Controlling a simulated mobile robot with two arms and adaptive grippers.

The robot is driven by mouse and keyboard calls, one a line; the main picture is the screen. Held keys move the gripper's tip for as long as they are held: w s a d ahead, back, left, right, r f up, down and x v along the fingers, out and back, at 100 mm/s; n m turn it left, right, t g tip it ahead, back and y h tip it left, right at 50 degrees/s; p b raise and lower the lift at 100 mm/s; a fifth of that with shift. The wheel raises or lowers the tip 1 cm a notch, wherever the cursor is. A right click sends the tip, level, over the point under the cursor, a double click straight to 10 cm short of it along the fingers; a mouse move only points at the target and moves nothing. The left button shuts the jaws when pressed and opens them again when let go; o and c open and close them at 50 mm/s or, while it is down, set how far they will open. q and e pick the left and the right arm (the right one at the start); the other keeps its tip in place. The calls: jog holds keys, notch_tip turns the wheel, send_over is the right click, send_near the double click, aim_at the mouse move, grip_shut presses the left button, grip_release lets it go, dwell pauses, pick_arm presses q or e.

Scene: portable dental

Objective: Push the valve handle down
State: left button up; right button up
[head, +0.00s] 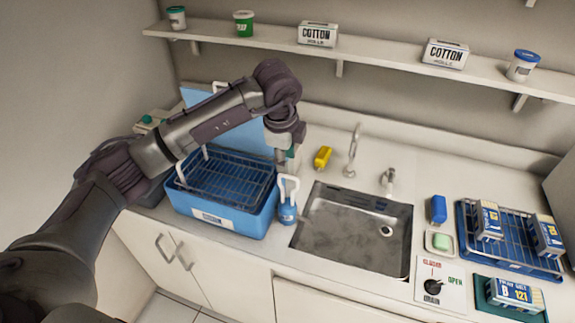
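My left arm comes in from the left, and my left gripper (285,150) points down beside the blue bin, left of the sink. Its fingertips are small and partly hidden, so I cannot tell if they are open or shut. A black drain knob (432,287) is on a white panel marked CLOSED, OPEN and DRAIN, right of the sink's front. A small metal fitting (388,180) stands behind the sink, right of the tall faucet (353,150). My gripper is apart from both. My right gripper is not in view.
The blue bin (215,217) holds a wire rack. A blue bottle with a white handle (287,208) stands between it and the sink (345,238). A yellow item (322,157) lies behind the sink. A blue tray (510,268) with boxes is at right.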

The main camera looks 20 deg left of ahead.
aim_at(288, 176)
pick_arm(q)
jog(key=f, duration=0.2)
jog(key=w+f+p, duration=0.1)
jog(key=f, duration=0.2)
jog(key=shift+d+f, duration=0.1)
jog(key=shift+f, duration=0.2)
grip_shut()
